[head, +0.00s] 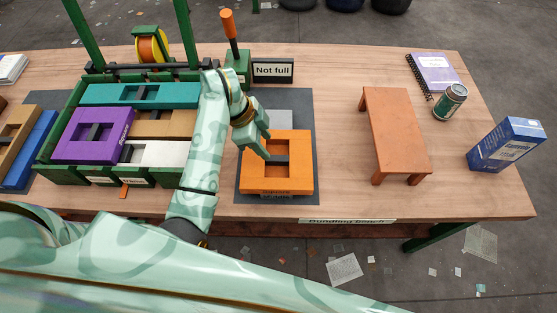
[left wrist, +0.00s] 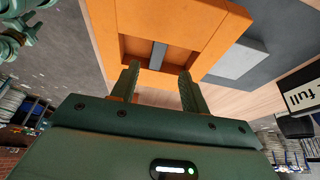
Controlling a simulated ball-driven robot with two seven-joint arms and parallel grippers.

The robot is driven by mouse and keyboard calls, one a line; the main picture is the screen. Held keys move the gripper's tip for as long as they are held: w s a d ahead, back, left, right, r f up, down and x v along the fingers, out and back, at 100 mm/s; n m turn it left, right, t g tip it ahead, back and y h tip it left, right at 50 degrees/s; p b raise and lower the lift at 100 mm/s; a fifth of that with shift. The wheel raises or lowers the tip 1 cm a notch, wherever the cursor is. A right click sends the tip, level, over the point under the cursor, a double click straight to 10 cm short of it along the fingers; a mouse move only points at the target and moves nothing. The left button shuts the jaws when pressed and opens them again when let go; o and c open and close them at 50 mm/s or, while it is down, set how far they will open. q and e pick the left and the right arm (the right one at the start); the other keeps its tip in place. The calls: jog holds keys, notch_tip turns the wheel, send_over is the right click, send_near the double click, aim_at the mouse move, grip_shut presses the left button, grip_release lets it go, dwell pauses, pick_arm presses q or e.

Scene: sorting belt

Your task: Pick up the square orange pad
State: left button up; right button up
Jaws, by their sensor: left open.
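The square orange pad (head: 302,172) lies on a dark grey mat (head: 302,104), with a recess in its middle and a dark bar across it. Its front edge carries dark labels. It also shows in the left wrist view (left wrist: 215,60), with the bar between my fingers. My left gripper (head: 262,150) is open, its fingers at the recess on the pad's far left part. In the left wrist view, the two fingertips (left wrist: 158,72) are apart, one on each side of the bar's line. I cannot tell whether they touch the pad.
A green tray (head: 65,177) at left holds purple, teal, tan and white pads. A grey block (head: 281,118) lies behind the orange pad. A "Not full" sign (head: 273,70) stands behind the mat. An orange bench (head: 396,128), can (head: 451,103) and blue box (head: 505,146) stand right.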

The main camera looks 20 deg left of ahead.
aim_at(276, 158)
pick_arm(q)
jog(key=shift+x, duration=0.85)
jog(key=b+x, duration=0.2)
jog(key=x, duration=0.3)
jog(key=shift+s+d+b, duration=0.1)
jog(key=shift+d+b, duration=0.05)
jog(key=shift+b, duration=0.15)
pick_arm(e)
notch_tip(276, 158, down, 3)
jog(key=shift+w+a+r, duration=0.1)
jog(key=shift+w, duration=0.05)
pick_arm(q)
jog(key=shift+r, duration=0.1)
grip_shut()
